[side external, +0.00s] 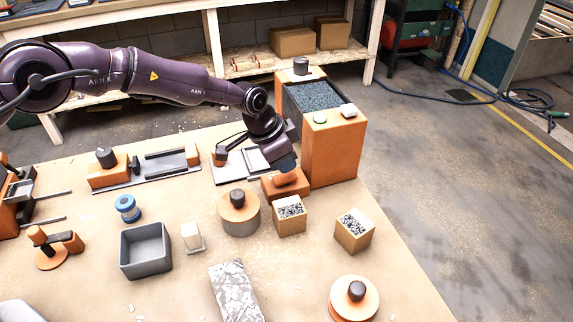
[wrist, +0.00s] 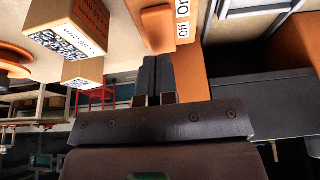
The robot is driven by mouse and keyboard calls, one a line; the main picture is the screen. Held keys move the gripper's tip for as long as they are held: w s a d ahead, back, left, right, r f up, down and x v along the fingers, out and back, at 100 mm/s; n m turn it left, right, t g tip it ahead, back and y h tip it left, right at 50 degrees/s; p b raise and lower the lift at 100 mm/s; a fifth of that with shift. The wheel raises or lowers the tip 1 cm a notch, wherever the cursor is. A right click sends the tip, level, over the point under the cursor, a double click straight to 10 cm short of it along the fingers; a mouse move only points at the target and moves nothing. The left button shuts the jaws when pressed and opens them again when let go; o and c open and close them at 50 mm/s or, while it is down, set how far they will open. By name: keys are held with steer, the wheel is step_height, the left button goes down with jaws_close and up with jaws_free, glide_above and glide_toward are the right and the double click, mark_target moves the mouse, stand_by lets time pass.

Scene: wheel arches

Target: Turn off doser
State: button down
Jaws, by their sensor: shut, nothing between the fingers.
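The doser (side external: 335,150) is a tall orange box with an open top full of dark grey granules. At its foot, on the table, is a low orange block (side external: 272,191) with a rounded orange switch (side external: 285,178). In the wrist view the switch (wrist: 157,28) lies beside a white label (wrist: 183,18) reading "Off" and "On". My gripper (wrist: 157,60) is shut and empty, its fingertips right at the switch's near end; I cannot tell if they touch. In the side view my gripper (side external: 285,165) comes down over the switch, partly hiding it. Which way the switch is set is unclear.
Two printed cardboard boxes (side external: 289,215) (side external: 354,231) and a round knobbed container (side external: 239,213) stand close in front. A grey bin (side external: 145,250) is farther left. A tray fixture (side external: 240,165) lies just left of my gripper. The table's right edge is near the doser.

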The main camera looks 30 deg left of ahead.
mark_target(283, 178)
steer(key=shift+x, duration=0.75)
steer(key=shift+a, duration=0.1)
steer(key=shift+w+d+f, duration=0.1)
steer(key=shift+d+f, duration=0.15)
steer(key=shift+f, duration=0.35)
steer(key=shift+s+a+f, duration=0.1)
steer(key=shift+s+a, duration=0.6)
steer(key=w+d+v, duration=0.1)
steer(key=v, duration=1.3)
steer(key=shift+r, duration=0.5)
